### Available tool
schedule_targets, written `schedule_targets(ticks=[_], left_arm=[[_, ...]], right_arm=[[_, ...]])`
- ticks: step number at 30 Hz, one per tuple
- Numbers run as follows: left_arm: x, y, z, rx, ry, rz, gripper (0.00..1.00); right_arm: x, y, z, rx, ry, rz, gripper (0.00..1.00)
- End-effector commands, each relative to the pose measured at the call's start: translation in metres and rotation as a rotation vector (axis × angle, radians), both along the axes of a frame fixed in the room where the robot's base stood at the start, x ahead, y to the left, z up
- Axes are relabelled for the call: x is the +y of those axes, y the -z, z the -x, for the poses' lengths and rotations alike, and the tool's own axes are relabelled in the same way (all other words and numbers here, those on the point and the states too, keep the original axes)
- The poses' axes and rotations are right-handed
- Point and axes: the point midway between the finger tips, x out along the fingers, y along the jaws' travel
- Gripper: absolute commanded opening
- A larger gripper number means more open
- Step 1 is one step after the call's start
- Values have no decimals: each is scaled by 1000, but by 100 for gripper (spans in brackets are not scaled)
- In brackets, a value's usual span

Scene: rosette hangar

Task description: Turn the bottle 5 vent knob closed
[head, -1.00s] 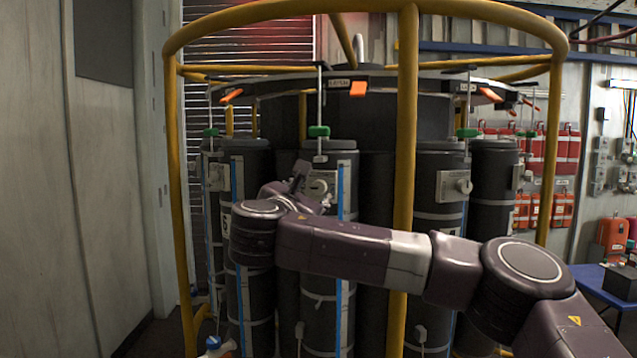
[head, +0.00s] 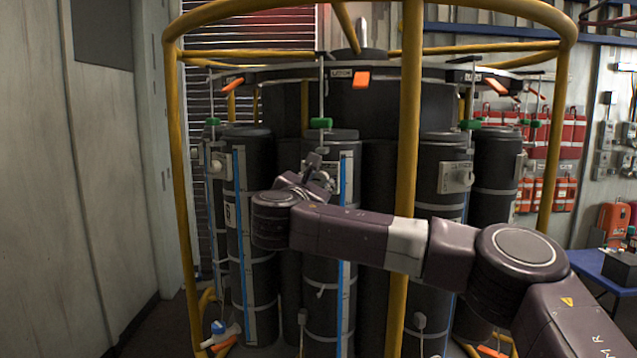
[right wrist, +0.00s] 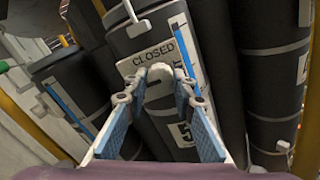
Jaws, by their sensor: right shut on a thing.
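Bottle 5 is a dark grey upright cylinder (head: 321,298) in the rack, with a pale plate near its top. In the right wrist view the plate (right wrist: 150,52) reads CLOSED, with a 5 lower down. The pale round vent knob (right wrist: 157,90) sits on this plate between my fingers. My right gripper (head: 319,168) reaches bottle 5 from the front left and is shut on the knob, with a finger on each side. In the head view the gripper hides most of the knob. The knob's exact angle is hard to tell. My left gripper is not in view.
A yellow tubular frame (head: 409,140) surrounds the bottles, its front post just right of bottle 5. Similar bottles (head: 252,185) stand close on both sides. Green handles (head: 321,123) hang above. A blue table (head: 590,265) stands at the right.

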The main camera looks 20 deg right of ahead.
Motion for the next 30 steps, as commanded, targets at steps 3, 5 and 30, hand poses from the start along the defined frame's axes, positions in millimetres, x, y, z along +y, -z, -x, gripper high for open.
schedule_targets(ticks=[3, 5, 30], left_arm=[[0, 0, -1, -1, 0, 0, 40], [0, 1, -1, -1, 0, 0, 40], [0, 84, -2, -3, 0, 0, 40]], right_arm=[[-1, 0, 0, 2, 1, -1, 0], [-1, 1, 0, 0, 1, -3, 0], [1, 8, -1, -283, 2, -481, 0]])
